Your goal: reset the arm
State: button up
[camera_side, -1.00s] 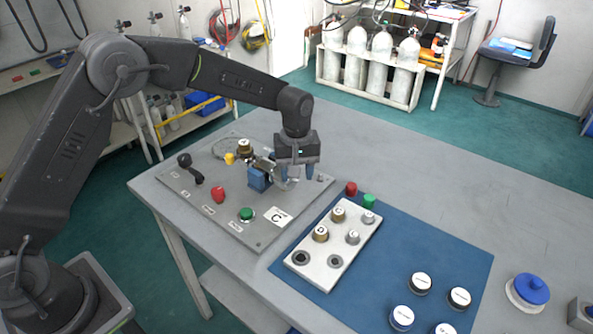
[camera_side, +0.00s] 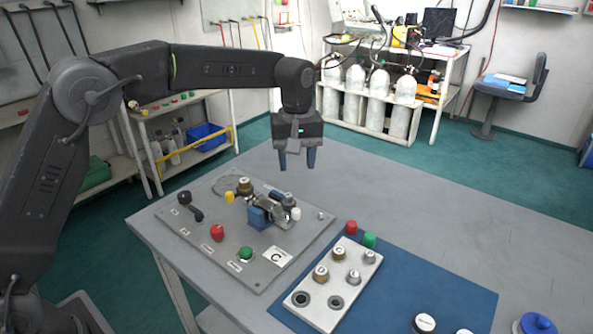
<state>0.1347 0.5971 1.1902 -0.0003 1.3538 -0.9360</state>
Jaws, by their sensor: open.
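My gripper (camera_side: 297,163) is in the air above the back right part of the grey control panel (camera_side: 185,237). It points down, its two fingers apart and with nothing between them. Below it on the panel is a metal fitting with a blue block (camera_side: 258,218) and a white-tipped part (camera_side: 295,214). The panel also carries a black lever (camera_side: 192,208), a red knob (camera_side: 217,232), a green button (camera_side: 246,253), a yellow knob (camera_side: 229,197), a brass knob (camera_side: 245,186) and a label "C" (camera_side: 277,256).
A blue mat (camera_side: 440,290) holds a light metal block (camera_side: 318,312) with knobs and two empty holes. Red (camera_side: 351,228) and green (camera_side: 370,240) caps stand by it. Black-and-white caps (camera_side: 424,323) and a blue-topped item (camera_side: 537,324) are at the front right. The table's back right is clear.

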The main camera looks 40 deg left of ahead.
jog(key=shift+s+r, duration=0.1)
jog(key=shift+r, duration=0.05)
jog(key=s+a+r+m+t, duration=0.35)
jog(key=s+r, duration=0.45)
jog(key=s, duration=0.5)
jog(key=s+a+f+m+t, duration=0.1)
jog(key=s+f+m, duration=0.1)
jog(key=s, duration=0.6)
jog(key=s+a+f+m+t, duration=0.1)
jog(key=s+a+f+m, duration=0.1)
jog(key=s, duration=0.7)
jog(key=shift+s+a+f+m, duration=0.2)
jog(key=shift+s+f+m, duration=0.15)
jog(key=shift+m, duration=0.5)
